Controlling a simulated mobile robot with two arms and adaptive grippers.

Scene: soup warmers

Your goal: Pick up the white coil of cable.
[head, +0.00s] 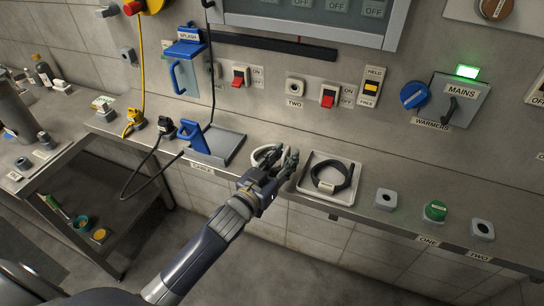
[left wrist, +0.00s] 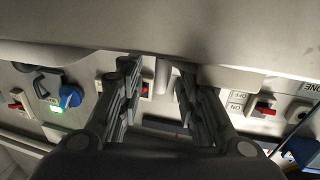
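The white coil of cable (head: 259,153) lies on the grey shelf in the head view, left of a white tray. My left gripper (head: 284,155) is at the coil's right side and hides part of it. In the left wrist view, the fingers of my left gripper (left wrist: 160,85) stand apart with a clear gap. A pale strip shows between them; I cannot tell if it is the coil. Whether the fingers touch the coil is not clear. My right gripper is not in view.
The white tray (head: 304,184) with a black cable coil (head: 346,179) sits close to the right of my gripper. A blue-handled device (head: 199,142) stands to the left. Push buttons, including a green one (head: 435,210), are farther right on the shelf (head: 372,217).

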